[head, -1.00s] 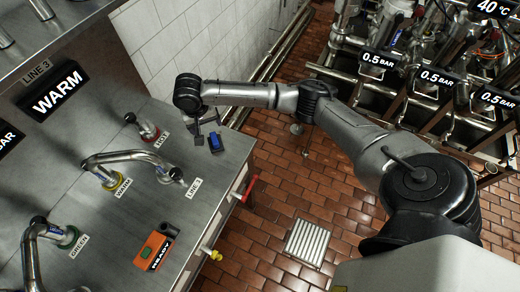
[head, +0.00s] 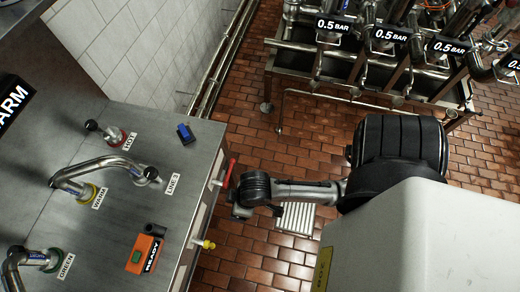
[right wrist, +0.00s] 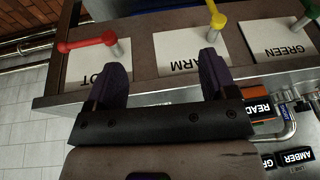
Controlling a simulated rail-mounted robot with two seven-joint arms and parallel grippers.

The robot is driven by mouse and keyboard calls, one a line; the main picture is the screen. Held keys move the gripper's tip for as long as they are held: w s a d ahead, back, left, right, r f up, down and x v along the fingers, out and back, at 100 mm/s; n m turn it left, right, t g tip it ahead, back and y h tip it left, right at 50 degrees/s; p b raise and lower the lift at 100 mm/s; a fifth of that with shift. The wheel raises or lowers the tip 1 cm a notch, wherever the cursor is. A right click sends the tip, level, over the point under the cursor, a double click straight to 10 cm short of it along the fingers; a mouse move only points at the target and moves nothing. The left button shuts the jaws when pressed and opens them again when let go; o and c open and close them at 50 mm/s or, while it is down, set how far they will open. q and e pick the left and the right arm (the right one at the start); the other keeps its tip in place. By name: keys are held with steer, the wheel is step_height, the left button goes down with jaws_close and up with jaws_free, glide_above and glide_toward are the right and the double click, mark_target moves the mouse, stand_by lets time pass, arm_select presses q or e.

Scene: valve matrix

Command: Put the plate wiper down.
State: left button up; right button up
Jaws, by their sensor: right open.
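The plate wiper, which I take to be the small blue block with a dark side (head: 186,132), lies on the steel table top (head: 215,135) near its far right corner, beside the HOT pipe fitting. Nothing holds it. My right gripper (head: 241,212) is off the table's right edge, apart from the wiper, mostly hidden under its own wrist in the head view. In the right wrist view its two fingers (right wrist: 163,72) stand wide apart with nothing between them. The wiper does not show there. My left gripper is not in view.
A red handle (head: 229,173) and a yellow handle (head: 204,243) stick out from the table's front side, close to my right gripper. A bent steel pipe (head: 105,167) and an orange READY box (head: 145,254) are on the table.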

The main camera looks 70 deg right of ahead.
steer(key=s+d+r+h, duration=0.1)
steer(key=s+d, duration=0.2)
steer(key=s, duration=0.2)
steer(key=shift+s, duration=0.3)
